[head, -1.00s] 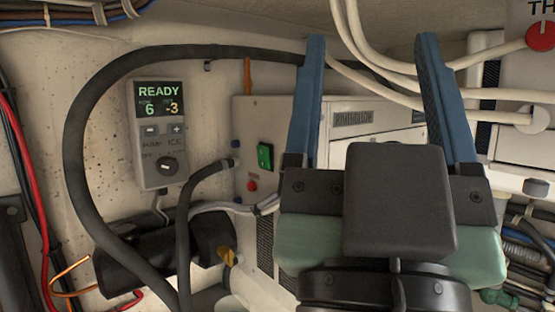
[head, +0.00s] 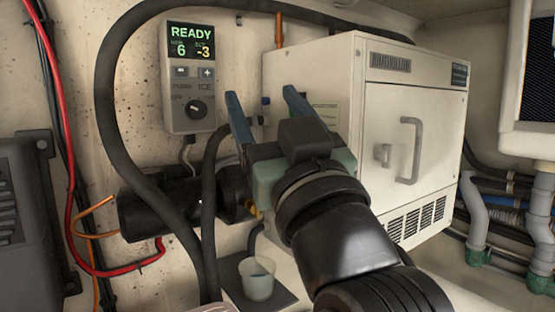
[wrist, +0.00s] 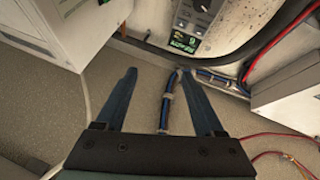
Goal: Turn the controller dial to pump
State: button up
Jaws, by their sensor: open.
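The grey controller (head: 177,103) is fixed to the speckled wall at upper left in the head view. Its screen reads READY with 6 and -3, above minus and plus buttons. The round black dial (head: 195,108) is low on its face, with small labels PUMP and ICE above it. I cannot tell for sure where its pointer stands. My gripper (head: 262,96) is open and empty, right of the controller and apart from it. In the wrist view, the controller (wrist: 188,28) shows upside down at the top, beyond my open fingers (wrist: 158,76).
A white boxy appliance (head: 350,70) with a handle stands to the right. A thick black hose (head: 107,150) loops around the controller's left side and top. A black cylinder (head: 165,215) is below it. A clear cup (head: 258,279) stands on a dark mat (head: 232,290).

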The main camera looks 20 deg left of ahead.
aim_at(200, 115)
jog(key=w+a+f+n+g+y+b, duration=0.25)
jog(key=a+f+g, duration=0.2)
jog(key=f, duration=0.25)
jog(key=shift+g+y, duration=0.25)
jog(key=shift+g, duration=0.3)
jog(key=p+x, duration=0.3)
jog(key=x, duration=0.8)
jog(key=shift+w+a+r+p, duration=0.1)
jog(key=shift+a+r+p, duration=0.15)
jog(key=shift+a+p, duration=0.1)
jog(key=shift+w+a, duration=0.3)
jog(key=shift+a, duration=0.05)
grip_shut()
